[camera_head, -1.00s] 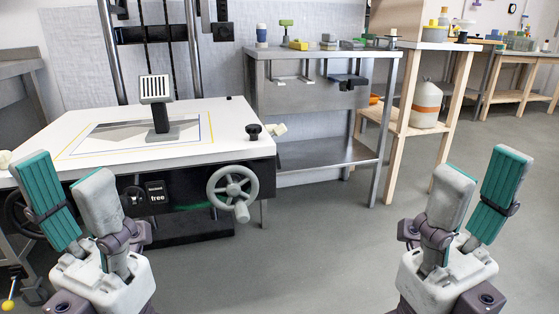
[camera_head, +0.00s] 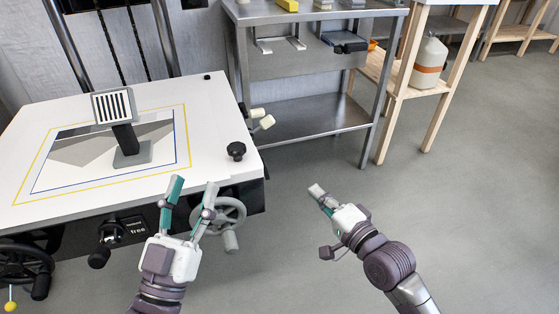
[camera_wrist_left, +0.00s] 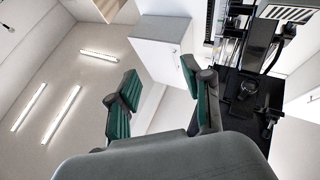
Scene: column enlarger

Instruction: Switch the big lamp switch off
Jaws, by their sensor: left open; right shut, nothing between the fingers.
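I cannot clearly make out a big lamp switch. The enlarger's white baseboard table (camera_head: 60,119) has a black front panel with a black knob (camera_head: 109,233) beside a label reading "free" (camera_head: 137,230). My left gripper (camera_head: 192,186) is open and empty, fingers up, in front of the table's front edge, right of that label and overlapping the grey handwheel (camera_head: 231,211) in the picture. In the left wrist view its open fingers (camera_wrist_left: 160,78) point up past dark enlarger parts (camera_wrist_left: 250,85). My right gripper (camera_head: 318,190) is shut and empty, over open floor right of the table.
A slatted grey device (camera_head: 113,106) stands on the baseboard. A black knob (camera_head: 236,150) and pale knobs (camera_head: 264,122) sit at the table's right side. A steel bench (camera_head: 310,118) and a wooden shelf with a jug (camera_head: 429,62) stand behind. The floor at right is clear.

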